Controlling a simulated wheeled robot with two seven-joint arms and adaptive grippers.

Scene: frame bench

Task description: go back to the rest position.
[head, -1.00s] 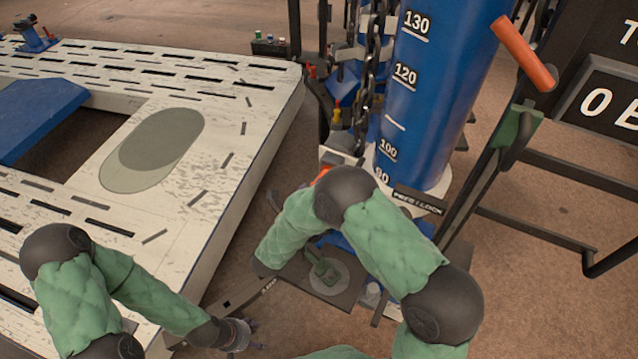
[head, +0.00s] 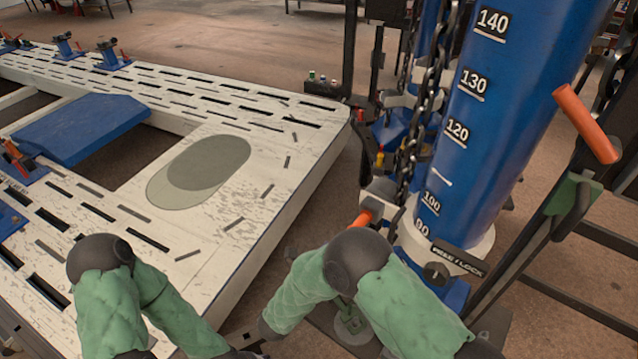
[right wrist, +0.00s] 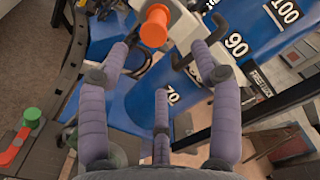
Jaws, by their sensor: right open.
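My right gripper (right wrist: 165,62) shows in the right wrist view, with its grey-purple fingers spread open and nothing held. An orange-ended handle (right wrist: 155,27) appears beyond the fingers, near the tip of the left one. I cannot tell how far it is from them. In the head view my right arm bends in front of the blue column (head: 500,110), and its gripper cannot be made out. My left arm comes in at the lower left over the bench edge. Its wrist is cut off by the bottom of the picture, so the left gripper does not show.
The pale slotted frame bench (head: 235,225) fills the left, with a blue ramp-like plate (head: 85,128) on it. A chain (head: 432,85) hangs beside the numbered column. Another orange handle (head: 585,123) juts out at right. A red and green lever (right wrist: 22,135) shows low in the wrist view.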

